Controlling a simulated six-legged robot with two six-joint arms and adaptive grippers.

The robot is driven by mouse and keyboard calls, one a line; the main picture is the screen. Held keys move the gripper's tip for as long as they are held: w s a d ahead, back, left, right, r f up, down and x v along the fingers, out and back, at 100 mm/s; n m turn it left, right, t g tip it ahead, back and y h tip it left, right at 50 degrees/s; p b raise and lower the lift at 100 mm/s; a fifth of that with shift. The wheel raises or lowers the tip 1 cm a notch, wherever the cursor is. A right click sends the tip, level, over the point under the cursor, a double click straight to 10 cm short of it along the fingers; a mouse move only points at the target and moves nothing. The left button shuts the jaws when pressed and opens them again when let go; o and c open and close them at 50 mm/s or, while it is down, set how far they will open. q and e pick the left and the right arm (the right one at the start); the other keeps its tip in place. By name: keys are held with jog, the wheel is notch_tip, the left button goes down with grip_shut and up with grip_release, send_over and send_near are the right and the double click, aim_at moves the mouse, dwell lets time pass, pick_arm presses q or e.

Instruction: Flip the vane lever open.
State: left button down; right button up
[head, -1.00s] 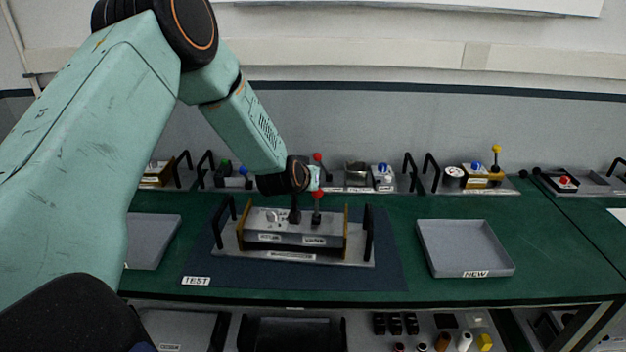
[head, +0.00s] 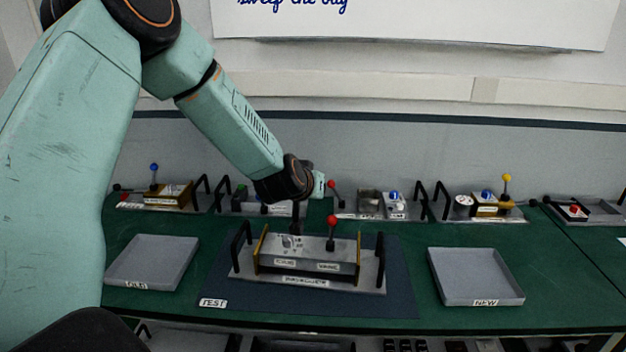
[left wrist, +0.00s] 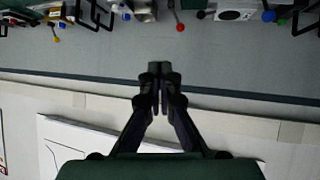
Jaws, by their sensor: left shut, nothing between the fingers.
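The vane lever (head: 331,236) is a short dark stem with a red ball on top. It stands about upright on the right part of the grey unit (head: 307,266), above the right-hand label. The unit sits on the dark blue test mat (head: 215,285). My right gripper is in neither view.
A grey tray (head: 190,272) lies left of the mat and another tray (head: 430,270) lies right, labelled NEW. Several other units with coloured knobs line the back, including a blue-and-yellow-knobbed one (head: 487,208). Black handles (head: 379,262) flank the unit.

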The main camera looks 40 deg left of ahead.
pick_arm(q)
jog(key=r, duration=0.1)
jog(key=s+r, duration=0.1)
jog(key=shift+s+r, duration=0.25)
jog(key=shift+r, duration=0.1)
dwell(0.4)
